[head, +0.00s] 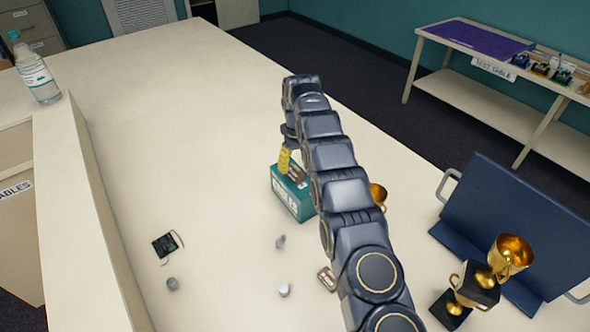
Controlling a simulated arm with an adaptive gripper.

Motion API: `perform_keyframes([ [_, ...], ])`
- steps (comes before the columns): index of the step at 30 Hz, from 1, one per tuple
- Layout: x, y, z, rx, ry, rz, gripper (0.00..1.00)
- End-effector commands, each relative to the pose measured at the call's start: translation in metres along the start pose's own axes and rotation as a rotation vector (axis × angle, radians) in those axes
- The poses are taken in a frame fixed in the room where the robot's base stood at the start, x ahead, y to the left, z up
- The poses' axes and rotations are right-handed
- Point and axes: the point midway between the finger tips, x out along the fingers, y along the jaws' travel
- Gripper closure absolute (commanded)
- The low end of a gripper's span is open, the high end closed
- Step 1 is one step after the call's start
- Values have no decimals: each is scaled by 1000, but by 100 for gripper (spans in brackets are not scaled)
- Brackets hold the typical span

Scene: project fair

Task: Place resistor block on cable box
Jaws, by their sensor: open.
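The teal cable box (293,198), with white lettering on its front, stands on the pale table (180,130) at the middle of the head view. My gripper (291,167) points down at the box's top, partly hidden by my arm. A yellow piece (284,162) and a brownish piece are at the box's top beside the gripper. One may be the resistor block, but I cannot tell which, nor whether it touches the box. My gripper is open; its fingertips are hard to make out.
A small tan-and-dark piece (326,279) lies beside my arm. Several small grey pieces and a black device (168,244) lie at front left. A blue panel (515,235) and gold trophies (510,255) stand at right. A bottle (36,72) is far left. The table's back is clear.

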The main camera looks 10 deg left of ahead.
Motion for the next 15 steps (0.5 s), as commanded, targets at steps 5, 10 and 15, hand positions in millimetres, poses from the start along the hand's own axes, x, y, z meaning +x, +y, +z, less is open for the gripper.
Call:
perform_keyframes([
  [5,-32,1,-1,0,4,2,49],
  [10,-44,0,0,-1,1,0,49],
  [15,-45,0,0,1,-1,-1,49],
])
